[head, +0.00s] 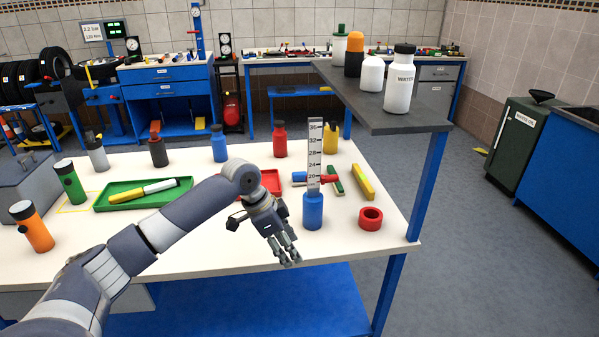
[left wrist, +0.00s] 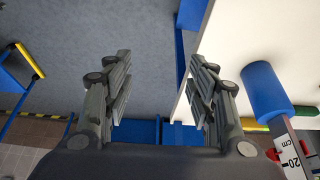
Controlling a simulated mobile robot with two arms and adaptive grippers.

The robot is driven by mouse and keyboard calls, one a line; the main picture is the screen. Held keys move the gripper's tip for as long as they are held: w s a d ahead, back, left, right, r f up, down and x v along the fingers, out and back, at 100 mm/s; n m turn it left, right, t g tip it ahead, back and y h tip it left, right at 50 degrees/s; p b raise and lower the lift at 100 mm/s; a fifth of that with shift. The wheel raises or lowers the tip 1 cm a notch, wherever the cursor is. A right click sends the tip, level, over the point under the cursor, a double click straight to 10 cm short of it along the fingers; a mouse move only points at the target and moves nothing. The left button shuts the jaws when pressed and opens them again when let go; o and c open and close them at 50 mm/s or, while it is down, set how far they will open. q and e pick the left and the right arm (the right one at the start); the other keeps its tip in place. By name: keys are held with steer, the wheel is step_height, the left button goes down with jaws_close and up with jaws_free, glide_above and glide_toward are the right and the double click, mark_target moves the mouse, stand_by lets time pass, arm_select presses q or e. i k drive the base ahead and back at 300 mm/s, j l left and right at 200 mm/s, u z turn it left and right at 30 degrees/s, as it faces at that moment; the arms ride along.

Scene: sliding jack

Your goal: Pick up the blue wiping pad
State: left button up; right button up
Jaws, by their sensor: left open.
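I cannot make out a blue wiping pad for certain in either view. A small blue piece (head: 299,177) lies beside a red-handled tool on the white workbench (head: 350,245), too small to identify. My left gripper (head: 288,256) hangs near the bench's front edge, in front and left of a blue cylinder (head: 312,212) with an upright ruler (head: 315,150). In the left wrist view my left gripper (left wrist: 160,85) is open, with nothing between its fingers. The blue cylinder (left wrist: 265,88) shows to its right there. My right gripper is not in view.
A red ring (head: 370,219) and a yellow block (head: 363,182) lie right of the cylinder. A green tray (head: 110,204) and several bottles stand left and behind. A raised grey shelf (head: 385,112) with bottles overhangs the right side. Bare bench lies at the front.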

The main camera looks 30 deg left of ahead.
mark_target(298, 178)
steer(key=i+j, duration=1.15)
steer(key=i, duration=0.25)
